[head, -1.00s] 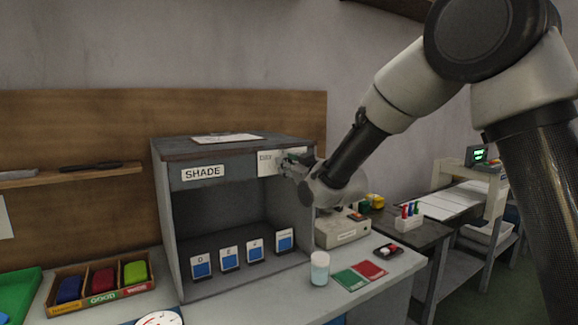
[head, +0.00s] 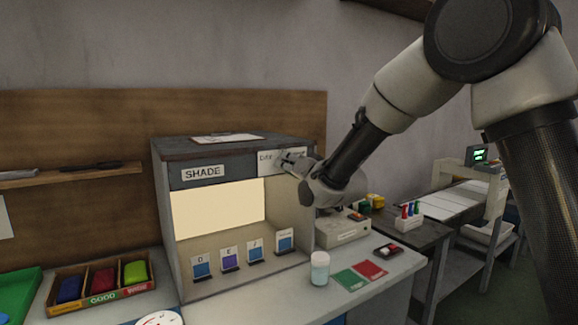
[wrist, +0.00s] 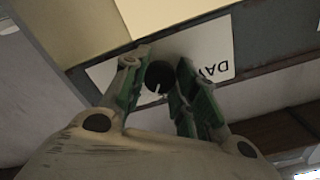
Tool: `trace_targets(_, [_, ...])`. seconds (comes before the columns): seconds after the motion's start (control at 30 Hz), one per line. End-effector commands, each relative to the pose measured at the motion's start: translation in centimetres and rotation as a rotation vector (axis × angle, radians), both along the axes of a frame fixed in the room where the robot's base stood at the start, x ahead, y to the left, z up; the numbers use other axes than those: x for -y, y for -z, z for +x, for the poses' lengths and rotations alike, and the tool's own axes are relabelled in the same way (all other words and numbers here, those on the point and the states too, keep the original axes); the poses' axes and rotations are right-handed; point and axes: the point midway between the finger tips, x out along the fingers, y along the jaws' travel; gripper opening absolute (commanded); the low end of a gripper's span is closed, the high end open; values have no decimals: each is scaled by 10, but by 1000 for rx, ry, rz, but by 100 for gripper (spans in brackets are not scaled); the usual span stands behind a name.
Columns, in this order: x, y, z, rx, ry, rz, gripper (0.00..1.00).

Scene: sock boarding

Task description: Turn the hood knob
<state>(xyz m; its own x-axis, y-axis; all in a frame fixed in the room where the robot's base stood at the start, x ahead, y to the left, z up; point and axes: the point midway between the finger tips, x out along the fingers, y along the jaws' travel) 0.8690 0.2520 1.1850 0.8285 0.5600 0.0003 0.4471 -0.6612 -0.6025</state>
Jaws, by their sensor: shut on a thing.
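The hood is a grey box labelled SHADE (head: 203,172), with its inside lit a warm cream. The hood knob is a dark round knob (wrist: 160,76) with a white pointer mark, set on a white label plate (wrist: 213,50) reading DAY in part. In the head view the plate (head: 265,158) is at the hood's upper right front, and my gripper hides the knob there. My gripper (wrist: 160,80) has its green-padded fingers on either side of the knob, shut on it. In the head view my gripper (head: 289,161) reaches the plate from the right.
Several blue-and-white sample cards (head: 229,259) stand inside the hood. A jar (head: 319,269), green and red swatches (head: 361,275) and a small grey device (head: 342,229) are on the bench to the right. A bin of coloured items (head: 101,284) is at left.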

Motion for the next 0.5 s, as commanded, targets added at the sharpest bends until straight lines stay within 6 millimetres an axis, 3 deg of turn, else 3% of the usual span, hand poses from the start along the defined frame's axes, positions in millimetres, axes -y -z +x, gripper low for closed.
trace_targets(0.5, [0, 2, 0, -130, 1, 186, 5])
